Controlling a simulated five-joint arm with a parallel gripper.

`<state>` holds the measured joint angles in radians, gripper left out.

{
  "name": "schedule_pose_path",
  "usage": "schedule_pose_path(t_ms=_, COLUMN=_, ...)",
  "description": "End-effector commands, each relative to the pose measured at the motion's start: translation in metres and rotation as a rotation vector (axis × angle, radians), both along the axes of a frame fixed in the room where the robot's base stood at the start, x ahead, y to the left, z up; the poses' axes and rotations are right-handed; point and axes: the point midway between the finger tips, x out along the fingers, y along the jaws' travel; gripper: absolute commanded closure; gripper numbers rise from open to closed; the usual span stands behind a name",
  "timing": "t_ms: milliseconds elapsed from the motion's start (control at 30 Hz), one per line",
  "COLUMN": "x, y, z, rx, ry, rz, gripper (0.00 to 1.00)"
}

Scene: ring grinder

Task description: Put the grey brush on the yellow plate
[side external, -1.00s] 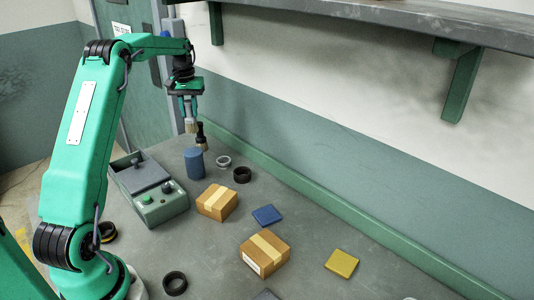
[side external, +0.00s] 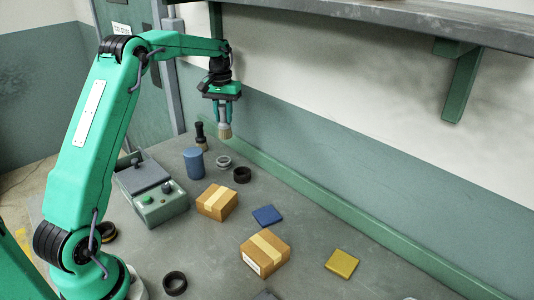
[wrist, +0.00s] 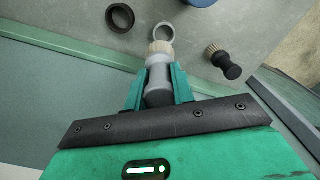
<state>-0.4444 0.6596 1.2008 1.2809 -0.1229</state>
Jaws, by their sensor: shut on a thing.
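My gripper (side external: 223,112) is shut on the grey brush (side external: 224,131), which hangs with its pale bristles down, above the back of the table. In the wrist view the grey brush (wrist: 157,80) sits between the two green fingers (wrist: 158,85), bristles pointing away from the palm. The yellow plate (side external: 341,263) lies flat and bare on the table at the lower right, well apart from my gripper. It is not visible in the wrist view.
A black brush (side external: 201,136) stands beside a blue cylinder (side external: 194,163). A silver ring (side external: 223,162) and a dark ring (side external: 242,175) lie near them. Two cardboard boxes (side external: 217,202) (side external: 265,254) and a blue plate (side external: 267,215) lie toward the yellow plate. A shelf (side external: 380,22) overhangs the back.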

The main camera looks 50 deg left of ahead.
Motion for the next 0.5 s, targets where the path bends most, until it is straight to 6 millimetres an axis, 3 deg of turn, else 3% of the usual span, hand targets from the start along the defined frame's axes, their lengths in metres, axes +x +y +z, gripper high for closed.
schedule_pose_path(t_ms=33, x=0.007, y=-0.021, z=0.001, rx=0.000, ry=0.000, rz=-0.039, gripper=1.00)
schedule_pose_path(t_ms=200, x=0.021, y=-0.082, z=0.003, rx=0.000, ry=0.001, rz=-0.146, gripper=1.00)
schedule_pose_path(t_ms=500, x=0.030, y=-0.173, z=0.005, rx=0.001, ry=-0.001, rz=-0.308, gripper=1.00)
